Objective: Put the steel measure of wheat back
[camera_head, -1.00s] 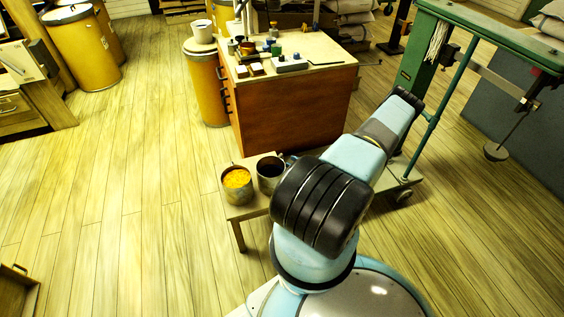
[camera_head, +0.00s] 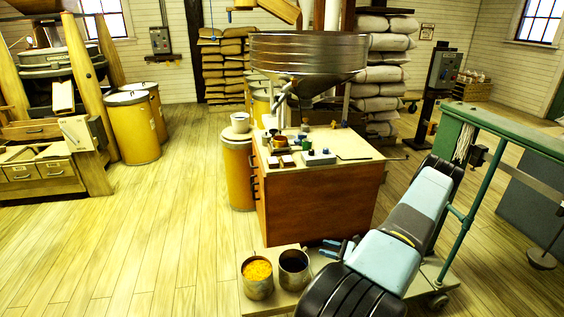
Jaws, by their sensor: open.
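Two steel measures stand side by side on a low wooden bench (camera_head: 283,300). The left steel measure (camera_head: 258,287) is filled with bright yellow-orange grain. The right steel measure (camera_head: 294,274) is dark inside, and I cannot tell what it holds. Neither is clearly recognisable as wheat. My gripper (camera_head: 326,248) is partly in view just right of and beyond the right measure, its fingers apart and pointing left. It holds nothing that I can see. My arm hides the right part of the bench.
A wooden cabinet (camera_head: 318,205) with a cluttered top stands behind the bench, under a large steel hopper (camera_head: 308,55). Yellow drums (camera_head: 133,130) stand left and behind. A green scale frame (camera_head: 490,135) is at right. The left floor is clear.

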